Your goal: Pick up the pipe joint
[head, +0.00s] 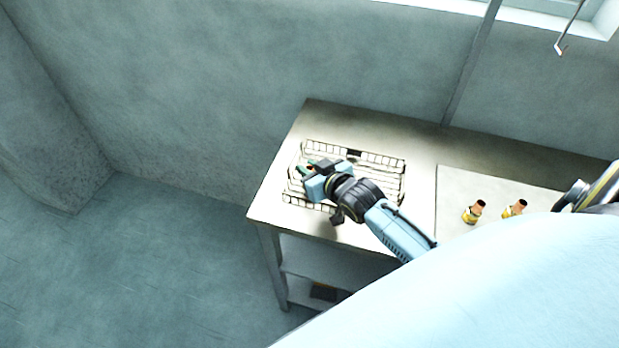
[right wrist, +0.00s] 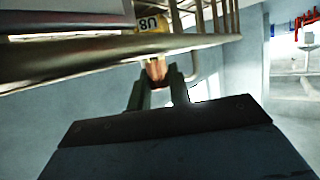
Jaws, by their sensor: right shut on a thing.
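My right gripper (head: 309,168) is over the left part of a wire mesh tray (head: 382,160) on the metal table. In the right wrist view its two fingers (right wrist: 157,78) are shut on the copper-brown end of a pipe joint (right wrist: 156,69). The joint's yellow band, marked "U8", shows above, partly hidden behind the tray's metal bars. In the head view the gripper hides most of this joint. Whether it touches the tray I cannot tell. My left gripper is not in view.
Two more yellow pipe joints with copper-brown ends, one (head: 472,213) left of the other (head: 513,209), stand on a pale board (head: 455,190) right of the tray. The table's left edge (head: 277,160) is close to the tray. A wall rises behind.

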